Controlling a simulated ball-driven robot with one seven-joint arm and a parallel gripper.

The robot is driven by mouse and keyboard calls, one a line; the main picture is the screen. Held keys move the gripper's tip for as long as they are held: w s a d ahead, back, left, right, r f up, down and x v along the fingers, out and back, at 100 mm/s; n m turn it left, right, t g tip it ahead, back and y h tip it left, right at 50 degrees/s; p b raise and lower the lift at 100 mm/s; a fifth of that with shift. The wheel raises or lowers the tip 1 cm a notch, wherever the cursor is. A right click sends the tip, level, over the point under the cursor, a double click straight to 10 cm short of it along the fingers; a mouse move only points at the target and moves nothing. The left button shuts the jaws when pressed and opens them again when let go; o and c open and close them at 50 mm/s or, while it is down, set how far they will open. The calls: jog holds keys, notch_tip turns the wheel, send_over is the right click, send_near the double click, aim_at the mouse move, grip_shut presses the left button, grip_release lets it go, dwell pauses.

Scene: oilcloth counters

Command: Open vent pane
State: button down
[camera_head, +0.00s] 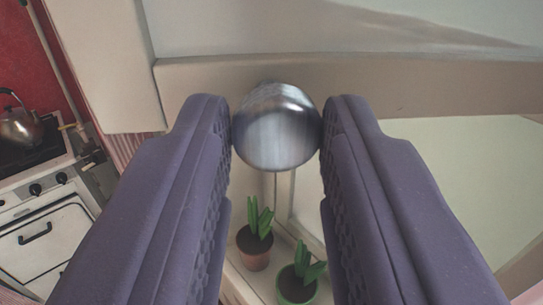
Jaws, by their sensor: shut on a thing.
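My gripper (276,128) reaches up the middle of the view with its two purple-grey fingers. They are shut on a round, shiny metal knob (275,130), one finger touching each side of it. The knob sits in front of a pale beige frame bar (420,85) that runs across the upper part of the view. A pale pane (470,165) shows below the bar at the right. Whether the pane stands ajar cannot be told from this view.
Two potted green plants, one in a terracotta pot (255,250) and one in a green pot (296,287), stand on a sill below the knob. At the left are a white stove (40,250), a kettle (18,125) and a white cabinet (105,65).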

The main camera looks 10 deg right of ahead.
jog(key=shift+s+d+r, duration=0.1)
jog(key=shift+s+d, duration=0.05)
jog(key=shift+s, duration=0.15)
jog(key=c, duration=1)
grip_release()
jog(key=shift+c, duration=0.2)
jog(key=shift+o, duration=1)
jog(key=shift+d, duration=0.25)
jog(key=shift+a, duration=0.1)
jog(key=shift+a, duration=0.1)
jog(key=v, duration=0.7)
jog(key=shift+s+p, duration=0.3)
jog(key=shift+s, duration=0.1)
